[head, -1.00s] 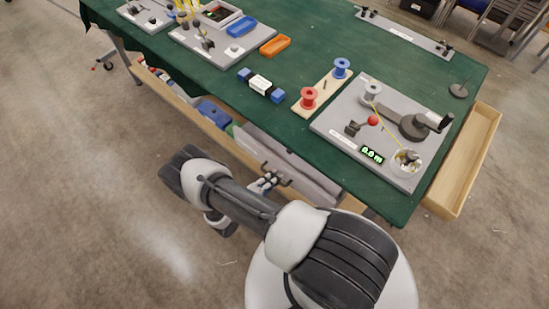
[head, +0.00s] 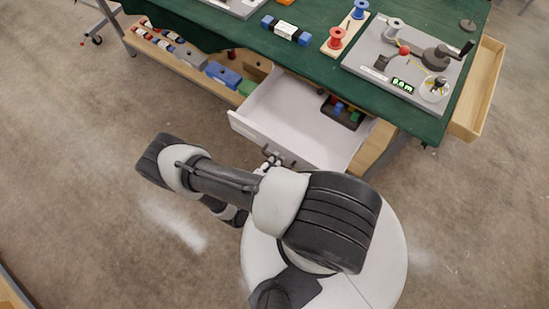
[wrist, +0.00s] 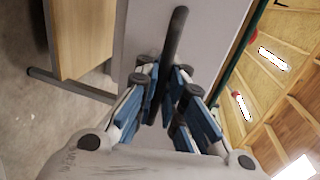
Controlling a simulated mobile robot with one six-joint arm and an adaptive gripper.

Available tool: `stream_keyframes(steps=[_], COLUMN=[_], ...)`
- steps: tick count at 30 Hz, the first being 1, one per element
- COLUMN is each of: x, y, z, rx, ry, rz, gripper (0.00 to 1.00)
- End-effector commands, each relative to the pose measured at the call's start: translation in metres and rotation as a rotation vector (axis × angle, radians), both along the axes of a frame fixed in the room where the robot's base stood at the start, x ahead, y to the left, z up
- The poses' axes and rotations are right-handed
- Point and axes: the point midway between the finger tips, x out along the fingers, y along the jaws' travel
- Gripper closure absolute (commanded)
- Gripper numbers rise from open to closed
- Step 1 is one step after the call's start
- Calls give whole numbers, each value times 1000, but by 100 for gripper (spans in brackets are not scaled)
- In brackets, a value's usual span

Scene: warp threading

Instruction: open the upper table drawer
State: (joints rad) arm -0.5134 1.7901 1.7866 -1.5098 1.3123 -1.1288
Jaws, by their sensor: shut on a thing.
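The upper table drawer (head: 284,112) is pulled out from under the green-topped table, and its pale interior shows in the head view. A black tray (head: 354,122) with small blue, green and red pieces sits inside it at the far right. My gripper (head: 272,163) is at the drawer front. In the wrist view my gripper (wrist: 166,88) has its blue-padded fingers shut around the dark bar handle (wrist: 177,32), which stands out from the grey drawer front (wrist: 207,38). Part of the handle is hidden between the fingers.
The table (head: 310,62) carries a winding device (head: 420,58), red and blue spools, and a blue-and-black block (head: 286,31). A lower shelf left of the drawer holds a blue box (head: 222,73). A wooden tray (head: 480,90) is at the right edge. The floor at left is clear.

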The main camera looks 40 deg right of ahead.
Motion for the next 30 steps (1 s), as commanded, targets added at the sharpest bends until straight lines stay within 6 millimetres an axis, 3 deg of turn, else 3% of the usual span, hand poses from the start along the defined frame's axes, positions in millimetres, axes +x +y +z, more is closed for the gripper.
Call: stream_keyframes(steps=[13,14,18,30], x=[2,2,1,-1], y=[1,1,0,5], z=[2,2,2,2], rx=[-3,-3,-2,-2], ry=[-4,-4,-3,-1], rz=[4,4,3,2], gripper=[100,91,82,82])
